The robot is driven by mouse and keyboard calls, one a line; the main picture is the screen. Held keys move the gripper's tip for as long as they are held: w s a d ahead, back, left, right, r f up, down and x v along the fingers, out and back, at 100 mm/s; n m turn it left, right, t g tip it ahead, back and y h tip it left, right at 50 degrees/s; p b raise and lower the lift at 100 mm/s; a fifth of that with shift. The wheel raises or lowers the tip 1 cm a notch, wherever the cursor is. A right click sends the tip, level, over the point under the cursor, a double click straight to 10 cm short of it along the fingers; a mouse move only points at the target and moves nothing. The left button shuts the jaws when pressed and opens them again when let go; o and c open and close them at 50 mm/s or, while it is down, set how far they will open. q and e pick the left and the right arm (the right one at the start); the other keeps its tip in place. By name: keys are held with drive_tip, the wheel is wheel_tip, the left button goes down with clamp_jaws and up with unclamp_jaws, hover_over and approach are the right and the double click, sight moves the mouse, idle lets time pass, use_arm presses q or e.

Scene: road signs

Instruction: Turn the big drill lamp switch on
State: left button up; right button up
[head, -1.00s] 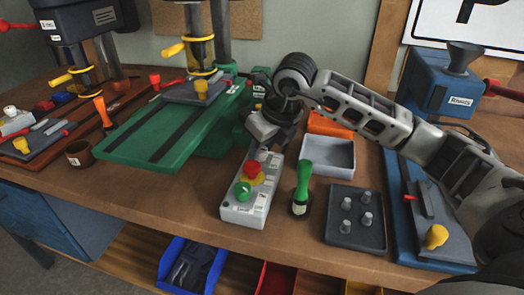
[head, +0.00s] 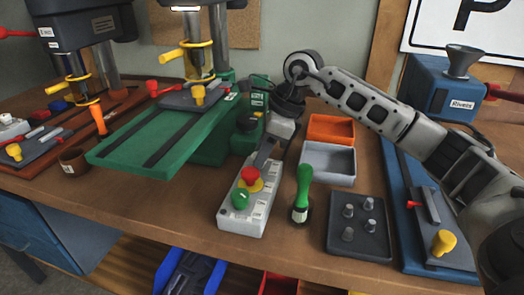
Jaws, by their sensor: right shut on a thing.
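The grey control box (head: 243,218) lies on the bench, with a red button (head: 250,175) on a yellow base and a green button (head: 240,197). Small labelled parts run along its right side. My right gripper (head: 262,163) points down at the box's far end, beyond the red button, shut on what seems to be a switch there. The fingers hide that switch. The big drill with the green base (head: 150,140) stands behind on the left. A bright white strip (head: 190,8) shows at its top; I cannot tell whether it is the lamp. My left gripper is out of view.
A green-handled brush (head: 303,185) stands right of the box. An orange bin (head: 331,129), a grey bin (head: 328,163) and a dark plate with pegs (head: 358,222) are further right. A brown cup (head: 73,160) stands left. The bench front between cup and box is clear.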

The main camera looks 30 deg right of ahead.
drive_tip(key=shift+r, duration=0.1)
idle(0.3)
drive_tip(key=o, duration=1)
drive_tip(key=shift+c, duration=0.2)
drive_tip(key=v, duration=1.6)
drive_tip(key=shift+w, duration=0.2)
